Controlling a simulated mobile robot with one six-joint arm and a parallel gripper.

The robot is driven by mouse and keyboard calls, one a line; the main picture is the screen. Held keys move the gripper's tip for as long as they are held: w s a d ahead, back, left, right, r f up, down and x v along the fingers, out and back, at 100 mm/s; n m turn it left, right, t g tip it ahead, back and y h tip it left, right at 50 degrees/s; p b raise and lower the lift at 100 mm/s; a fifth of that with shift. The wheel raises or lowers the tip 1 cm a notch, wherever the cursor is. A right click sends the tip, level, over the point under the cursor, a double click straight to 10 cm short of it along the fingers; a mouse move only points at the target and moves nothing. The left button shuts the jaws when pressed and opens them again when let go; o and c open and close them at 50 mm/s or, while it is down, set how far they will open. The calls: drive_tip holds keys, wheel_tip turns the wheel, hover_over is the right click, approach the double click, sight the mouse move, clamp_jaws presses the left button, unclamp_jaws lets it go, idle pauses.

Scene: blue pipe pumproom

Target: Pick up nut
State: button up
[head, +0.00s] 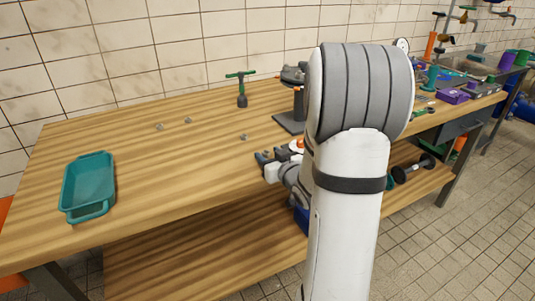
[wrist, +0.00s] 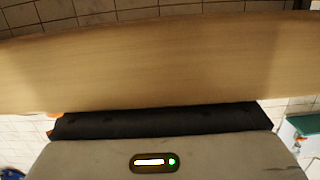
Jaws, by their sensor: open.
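Three small grey nuts lie on the wooden workbench (head: 190,170): a left nut (head: 159,127), a middle nut (head: 188,121) and a nearer right nut (head: 243,137). My gripper (head: 266,158) is by the bench's front edge, just below the right nut in the head view, partly hidden behind my arm. It is open, and I see nothing held in it. In the wrist view the gripper's dark front (wrist: 160,121) faces the bare bench (wrist: 160,65); no nut shows there.
A teal tray (head: 66,208) sits at the bench's left end. A green-handled tool (head: 241,88) stands upright towards the back. A dark vise-like device (head: 290,123) is partly hidden by my arm. The bench between tray and nuts is clear.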

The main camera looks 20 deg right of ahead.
clamp_jaws()
idle(0.5)
